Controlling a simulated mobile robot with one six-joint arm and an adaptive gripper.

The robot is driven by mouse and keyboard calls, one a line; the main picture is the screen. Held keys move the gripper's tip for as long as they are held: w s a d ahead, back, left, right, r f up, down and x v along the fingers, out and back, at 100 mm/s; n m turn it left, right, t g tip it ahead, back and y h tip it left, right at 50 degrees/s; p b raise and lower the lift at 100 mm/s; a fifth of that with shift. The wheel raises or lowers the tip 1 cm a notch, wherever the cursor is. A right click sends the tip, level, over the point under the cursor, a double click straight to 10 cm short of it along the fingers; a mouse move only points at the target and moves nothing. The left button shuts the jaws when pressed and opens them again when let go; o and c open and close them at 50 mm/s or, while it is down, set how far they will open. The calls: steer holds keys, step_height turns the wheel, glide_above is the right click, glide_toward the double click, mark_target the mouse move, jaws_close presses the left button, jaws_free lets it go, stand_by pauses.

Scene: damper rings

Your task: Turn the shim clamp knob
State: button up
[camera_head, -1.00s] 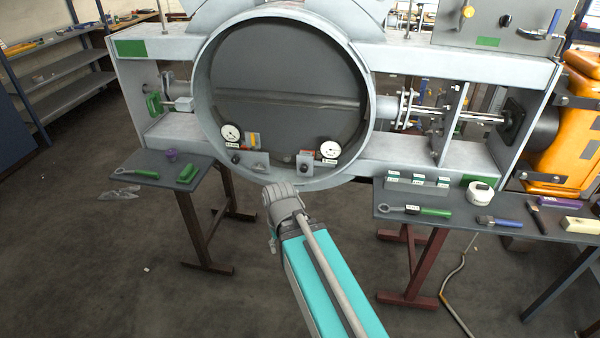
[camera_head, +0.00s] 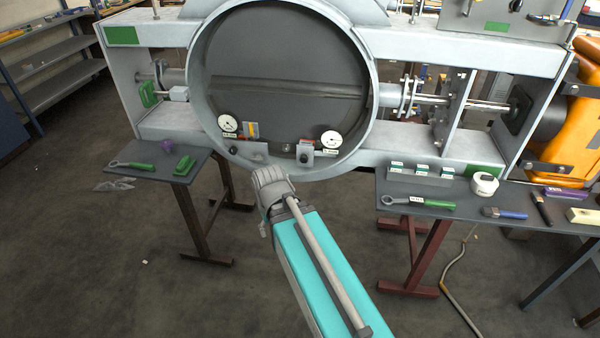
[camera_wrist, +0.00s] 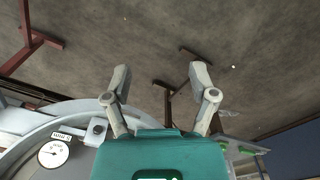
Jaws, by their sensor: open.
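Small dark knobs sit on brackets at the bottom of the big round ring (camera_head: 197,85). One dark knob (camera_head: 233,150) is below the left dial gauge (camera_head: 229,123); a bracket (camera_head: 303,158) with a dark round part stands left of the right dial gauge (camera_head: 331,139). I cannot tell which is the shim clamp knob. The wrist view shows a dark knob (camera_wrist: 98,127) beside a labelled dial, left of my gripper. My gripper (camera_wrist: 161,78) is open and empty, fingers spread over bare floor. In the head view my wrist, in front of the ring's lower rim, hides the fingers.
The left side table (camera_head: 150,178) bears a green-handled wrench, a purple piece and a green block. The right side table (camera_head: 480,205) bears another wrench (camera_head: 415,203), a white round pot (camera_head: 484,184) and several tools. Floor between the tables is open.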

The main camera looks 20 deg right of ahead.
steer(key=w+d+f+t+h+b, duration=0.2)
steer(key=w+d+f+h+b, duration=0.1)
steer(key=w+d+f+b, duration=0.4)
steer(key=n+t+h+b, duration=0.7)
steer(key=n+t+b, duration=0.5)
steer(key=b, duration=1.5)
glide_toward(303, 160)
steer(key=x, duration=0.3)
steer(key=shift+d+f+m+t, duration=0.2)
steer(key=shift+f+m+t, duration=0.1)
steer(key=shift+t, duration=0.1)
steer(key=shift+w+d, duration=0.1)
steer(key=shift+x, duration=3.35)
